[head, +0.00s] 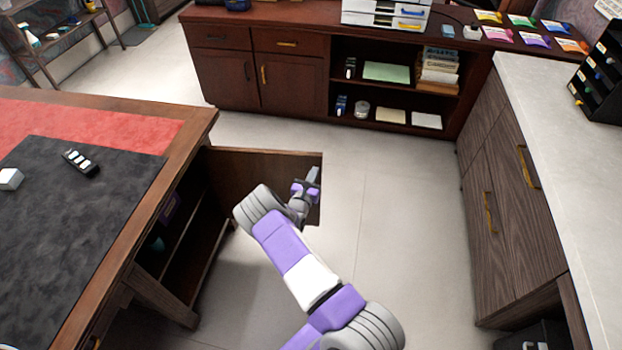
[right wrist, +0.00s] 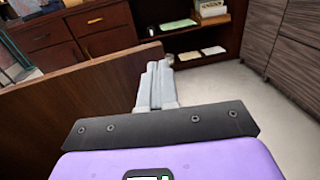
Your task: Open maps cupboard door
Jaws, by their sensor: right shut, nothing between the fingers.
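A brown wooden cupboard door (head: 260,166) stands swung wide out from the side of the leather-topped desk. The cupboard's dark inside shows below the desktop, with a shelf (head: 190,215). No label naming the cupboard is readable. My right gripper (head: 312,176) is shut and empty, near the free edge of the door on its inner side. In the right wrist view the closed fingers (right wrist: 157,82) overlap the free end of the door (right wrist: 85,95). I cannot tell whether they touch it. My left gripper is out of view.
The desk (head: 150,215) has a red and black top at left. A dark sideboard (head: 290,75) stands at the back, and a grey wooden cabinet (head: 505,200) with yellow handles at right. Pale floor (head: 400,200) lies clear between them.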

